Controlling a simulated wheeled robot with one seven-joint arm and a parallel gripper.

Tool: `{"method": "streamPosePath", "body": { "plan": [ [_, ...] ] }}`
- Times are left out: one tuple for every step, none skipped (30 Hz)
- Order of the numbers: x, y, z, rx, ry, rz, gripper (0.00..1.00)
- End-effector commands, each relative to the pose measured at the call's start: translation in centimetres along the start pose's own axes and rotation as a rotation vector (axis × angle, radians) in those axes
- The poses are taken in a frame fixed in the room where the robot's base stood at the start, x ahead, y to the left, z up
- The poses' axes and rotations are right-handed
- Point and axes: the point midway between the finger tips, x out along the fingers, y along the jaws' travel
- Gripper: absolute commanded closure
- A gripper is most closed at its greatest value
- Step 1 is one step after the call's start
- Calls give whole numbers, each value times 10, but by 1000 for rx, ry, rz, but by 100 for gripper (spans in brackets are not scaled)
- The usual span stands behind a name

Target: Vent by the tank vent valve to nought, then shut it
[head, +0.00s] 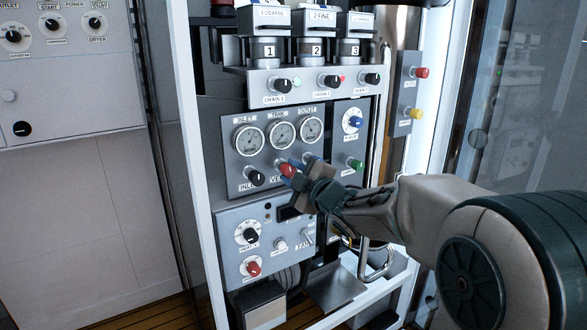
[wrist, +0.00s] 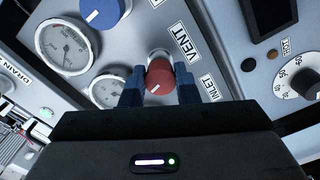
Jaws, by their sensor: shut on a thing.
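The tank vent valve is a red knob (head: 288,170) on the gauge panel, below the tank gauge (head: 281,135). In the wrist view the red knob (wrist: 159,77) sits between my two blue fingertips, beside the label VENT. My gripper (head: 294,170) is shut on this knob; it also shows in the wrist view (wrist: 159,90). A white pointer mark shows on the knob's face. The tank gauge has a dark needle, but its reading is too small to tell. In the head view my gripper hides part of the VENT label.
The black inlet knob (head: 256,178) is left of the vent knob. A green knob (head: 355,164) and a blue dial (head: 354,122) are to the right. A lower panel holds a black dial (head: 248,236) and a red knob (head: 252,268). Drain knobs (head: 331,81) line the shelf above.

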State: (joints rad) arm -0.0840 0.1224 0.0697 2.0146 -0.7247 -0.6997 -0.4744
Motion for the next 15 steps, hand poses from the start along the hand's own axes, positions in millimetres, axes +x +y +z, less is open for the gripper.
{"method": "streamPosePath", "body": {
  "plan": [
    [0,1,1,38,-5,-2,95],
    [0,1,1,61,-5,-2,95],
    [0,0,1,89,-5,-2,95],
    [0,0,1,109,-5,-2,95],
    [0,0,1,128,-5,-2,95],
    [0,0,1,151,-5,-2,95],
    [0,0,1,168,-5,-2,95],
    [0,0,1,183,-5,-2,95],
    [-1,-1,1,201,-4,-2,95],
    [-1,-1,1,214,-4,-2,95],
    [-1,-1,1,224,-4,-2,95],
    [-1,-1,1,238,-4,-1,95],
    [-1,-1,1,248,-4,-1,95],
    [-1,-1,1,255,-4,-1,95],
    [-1,-1,1,264,-4,-1,95]
  ]
}}
